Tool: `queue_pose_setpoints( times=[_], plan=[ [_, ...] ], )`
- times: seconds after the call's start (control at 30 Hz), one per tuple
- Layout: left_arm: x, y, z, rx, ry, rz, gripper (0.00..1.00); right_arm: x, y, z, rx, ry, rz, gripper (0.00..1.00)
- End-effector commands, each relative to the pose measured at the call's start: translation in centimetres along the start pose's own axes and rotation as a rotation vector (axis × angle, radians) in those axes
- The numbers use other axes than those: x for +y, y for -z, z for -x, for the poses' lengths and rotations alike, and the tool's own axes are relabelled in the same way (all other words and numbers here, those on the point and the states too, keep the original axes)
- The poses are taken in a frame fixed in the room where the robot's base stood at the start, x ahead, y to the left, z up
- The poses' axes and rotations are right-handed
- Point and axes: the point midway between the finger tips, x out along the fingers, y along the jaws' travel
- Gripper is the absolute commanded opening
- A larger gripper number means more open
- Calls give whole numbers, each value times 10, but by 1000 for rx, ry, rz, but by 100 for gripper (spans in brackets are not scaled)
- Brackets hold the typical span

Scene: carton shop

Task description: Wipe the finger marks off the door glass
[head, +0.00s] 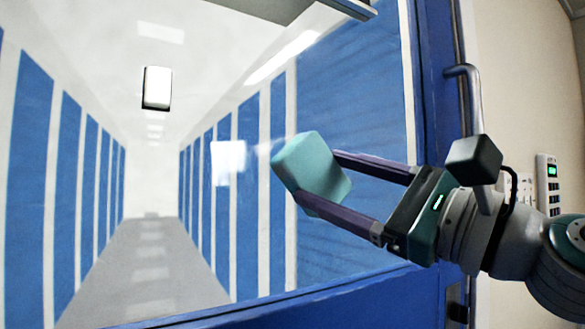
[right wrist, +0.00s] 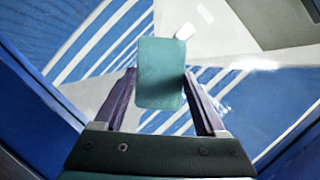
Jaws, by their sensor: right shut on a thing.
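The door glass (head: 345,90) fills most of the head view inside a blue door frame (head: 432,100). A blue-and-white striped corridor shows through it or in it. My right gripper (head: 318,178) is shut on a teal sponge-like block (head: 312,160), which is tilted in front of the glass. The block also shows between the fingers in the right wrist view (right wrist: 160,75). I cannot tell whether it touches the glass. A pale, blurred patch (head: 229,160) lies just left of the block; whether it is finger marks or a reflection is unclear. My left gripper is not in view.
A grey upright pull handle (head: 474,100) stands on the door's right side, behind my right wrist. A keypad (head: 548,185) is on the beige wall at the right. The blue bottom rail (head: 345,305) borders the glass below. The glass left of the block is unobstructed.

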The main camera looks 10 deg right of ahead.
Motion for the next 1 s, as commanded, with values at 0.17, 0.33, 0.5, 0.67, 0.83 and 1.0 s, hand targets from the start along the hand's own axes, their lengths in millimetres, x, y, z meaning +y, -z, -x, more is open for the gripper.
queue_pose_setpoints(
  times=[0.17,0.33,0.5,0.67,0.83,1.0],
  plan=[
    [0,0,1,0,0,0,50,3,-1,0,-1,-2,-1,28],
    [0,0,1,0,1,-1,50,2,-1,0,0,-1,-1,28],
    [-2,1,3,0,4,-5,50,2,-6,13,2,-2,0,28],
    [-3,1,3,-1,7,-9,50,2,-12,30,2,-2,0,28],
    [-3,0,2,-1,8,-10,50,2,-19,46,2,-1,1,28],
    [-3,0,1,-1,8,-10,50,2,-24,55,1,0,1,28]
  ],
)
